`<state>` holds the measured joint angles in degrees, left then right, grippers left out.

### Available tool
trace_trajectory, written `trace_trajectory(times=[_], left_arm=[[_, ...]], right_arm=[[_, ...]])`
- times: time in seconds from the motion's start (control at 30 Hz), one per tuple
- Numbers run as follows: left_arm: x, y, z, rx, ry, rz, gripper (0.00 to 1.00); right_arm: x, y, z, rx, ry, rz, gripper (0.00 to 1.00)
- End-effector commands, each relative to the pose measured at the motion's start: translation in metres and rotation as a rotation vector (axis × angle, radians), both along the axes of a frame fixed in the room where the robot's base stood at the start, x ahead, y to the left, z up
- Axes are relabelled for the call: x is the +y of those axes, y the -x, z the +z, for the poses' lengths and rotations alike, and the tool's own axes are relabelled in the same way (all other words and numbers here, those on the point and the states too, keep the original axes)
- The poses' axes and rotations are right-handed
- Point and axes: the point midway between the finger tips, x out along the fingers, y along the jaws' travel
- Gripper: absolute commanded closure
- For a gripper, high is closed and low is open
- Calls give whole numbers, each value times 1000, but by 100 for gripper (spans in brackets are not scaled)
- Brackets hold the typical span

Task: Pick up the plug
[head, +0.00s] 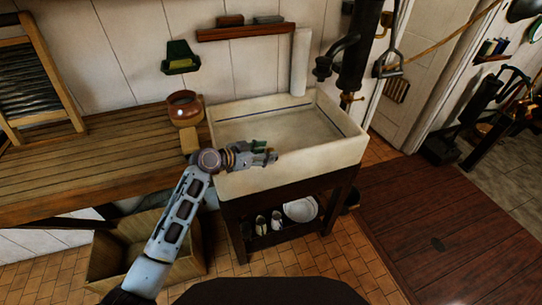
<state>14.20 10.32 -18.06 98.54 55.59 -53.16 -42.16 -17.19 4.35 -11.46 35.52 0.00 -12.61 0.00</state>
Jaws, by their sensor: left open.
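My left gripper (270,153) is open over the front left rim of the white sink (335,160). My left arm comes up from the bottom left. I cannot make out a plug in the head view; it may be too small, or hidden by the gripper or the sink's front wall. The visible part of the basin floor looks bare. My right gripper is not in view.
A brown pot (184,107) stands on the wooden counter (95,150), left of the sink. A black pump (358,50) rises behind the sink's right end. Below are a shelf with a white bowl (300,209) and an open crate (112,258).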

Motion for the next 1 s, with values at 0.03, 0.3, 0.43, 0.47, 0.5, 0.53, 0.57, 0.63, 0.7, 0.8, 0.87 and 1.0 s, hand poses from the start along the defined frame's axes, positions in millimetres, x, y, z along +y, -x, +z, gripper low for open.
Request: trace_trajectory(times=[0.03, 0.3, 0.43, 0.47, 0.5, 0.53, 0.57, 0.63, 0.7, 0.8, 0.87, 1.0], left_arm=[[-4, -3, 1, 1, 3, 0, 50], [-18, -15, -8, 2, 1, 1, 50], [-22, -17, -9, 0, 0, 0, 50], [-22, -17, -10, 0, 0, 0, 50], [-22, -18, -10, 0, 0, 0, 50], [-22, -18, -10, -1, -1, 0, 50], [-22, -18, -10, -1, -1, 0, 50], [-22, -17, -10, 0, 0, 0, 50], [-22, -17, -10, 0, 0, 0, 50], [-22, -17, -10, 0, 0, 0, 50], [-22, -17, -10, 0, 0, 0, 50], [-22, -17, -10, 0, 0, 0, 62]], right_arm=[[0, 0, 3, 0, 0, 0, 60], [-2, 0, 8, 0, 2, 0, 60], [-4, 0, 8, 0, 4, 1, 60], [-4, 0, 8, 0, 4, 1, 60], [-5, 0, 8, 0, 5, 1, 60], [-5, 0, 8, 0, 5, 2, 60], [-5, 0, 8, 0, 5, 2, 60], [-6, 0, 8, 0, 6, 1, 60], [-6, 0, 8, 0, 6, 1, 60], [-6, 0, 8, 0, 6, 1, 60], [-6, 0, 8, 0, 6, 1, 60], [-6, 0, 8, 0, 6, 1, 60]])
